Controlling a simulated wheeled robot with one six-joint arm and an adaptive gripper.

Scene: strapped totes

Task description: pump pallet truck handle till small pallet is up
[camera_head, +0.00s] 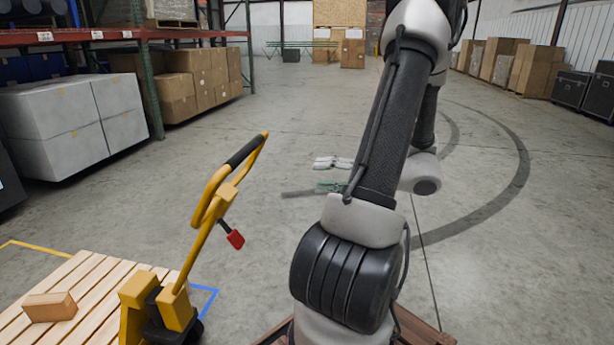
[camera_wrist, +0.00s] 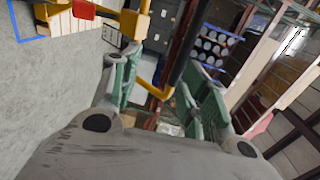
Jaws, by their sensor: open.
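The yellow pallet truck (camera_head: 172,308) stands at lower left in the head view. Its looped handle (camera_head: 211,195) leans up to the right, with a black grip (camera_head: 247,151) on top and a red lever (camera_head: 235,240) below. The small wooden pallet (camera_head: 95,285) lies beside the truck; its height off the floor is unclear. My gripper (camera_head: 319,175) is open and empty, right of the handle and partly hidden by my arm. In the wrist view, the black grip (camera_wrist: 189,42) and yellow handle (camera_wrist: 153,88) appear beyond and between my green fingers (camera_wrist: 160,75), seemingly apart from them.
A brown box (camera_head: 50,307) sits on the pallet. Racks with white boxes (camera_head: 60,125) and cartons (camera_head: 200,78) stand at left. Cartons (camera_head: 510,65) and black cases (camera_head: 570,88) line the right wall. Open concrete floor (camera_head: 500,240) spreads at centre and right.

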